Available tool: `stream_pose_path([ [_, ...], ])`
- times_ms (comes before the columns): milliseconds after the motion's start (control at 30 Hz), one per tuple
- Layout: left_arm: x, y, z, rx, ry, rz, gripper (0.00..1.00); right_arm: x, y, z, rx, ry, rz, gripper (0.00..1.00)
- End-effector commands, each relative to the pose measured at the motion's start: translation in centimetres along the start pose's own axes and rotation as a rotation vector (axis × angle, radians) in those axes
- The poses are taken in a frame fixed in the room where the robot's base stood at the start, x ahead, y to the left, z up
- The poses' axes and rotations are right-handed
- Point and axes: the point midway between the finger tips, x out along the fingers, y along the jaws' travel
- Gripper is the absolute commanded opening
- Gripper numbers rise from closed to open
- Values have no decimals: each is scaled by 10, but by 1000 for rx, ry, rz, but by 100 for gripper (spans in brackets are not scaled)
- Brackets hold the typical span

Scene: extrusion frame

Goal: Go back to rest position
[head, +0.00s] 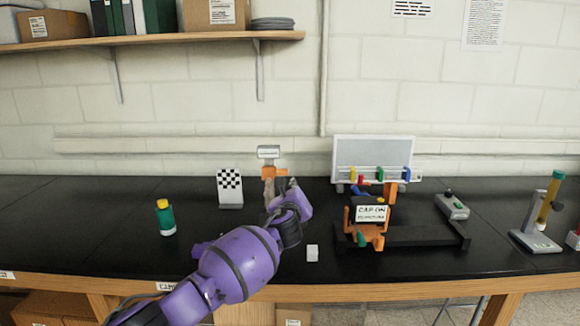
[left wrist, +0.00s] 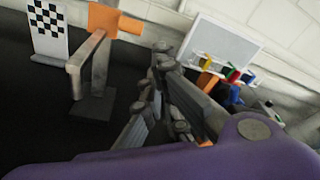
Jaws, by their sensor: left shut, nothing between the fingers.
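My left arm comes in from the lower left in the head view, its purple links reaching over the black bench. My left gripper (head: 283,190) is small and partly hidden by the wrist there, in front of a stand with an orange clamp (head: 272,172). In the left wrist view my left gripper (left wrist: 146,122) has its grey fingers together with nothing between them. The stand's orange block (left wrist: 116,20) and grey post show just left of the fingers, apart from them as far as I can tell. My right gripper is in neither view.
The black extrusion frame (head: 415,236) with orange brackets and a sign stands right of my arm. A white block (head: 312,253) lies near the front edge. A green bottle (head: 165,218) and checkered board (head: 229,187) stand left. A shelf (head: 150,40) hangs above.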

Motion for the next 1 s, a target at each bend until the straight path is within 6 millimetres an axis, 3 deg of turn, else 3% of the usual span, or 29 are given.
stream_pose_path([
  [67,-12,-11,-17,-205,41,-37,0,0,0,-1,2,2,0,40],
  [167,-32,-8,-49,-490,109,-53,0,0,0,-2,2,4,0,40],
  [367,-89,30,-122,-1084,239,2,0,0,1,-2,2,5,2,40],
  [500,-142,75,-168,-1500,286,94,0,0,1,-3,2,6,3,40],
  [700,-229,153,-219,-2004,243,258,0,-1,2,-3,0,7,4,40],
  [867,-310,220,-249,-2299,124,390,0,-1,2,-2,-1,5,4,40],
  [1000,-390,278,-273,-2455,-28,509,0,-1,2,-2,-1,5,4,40],
])
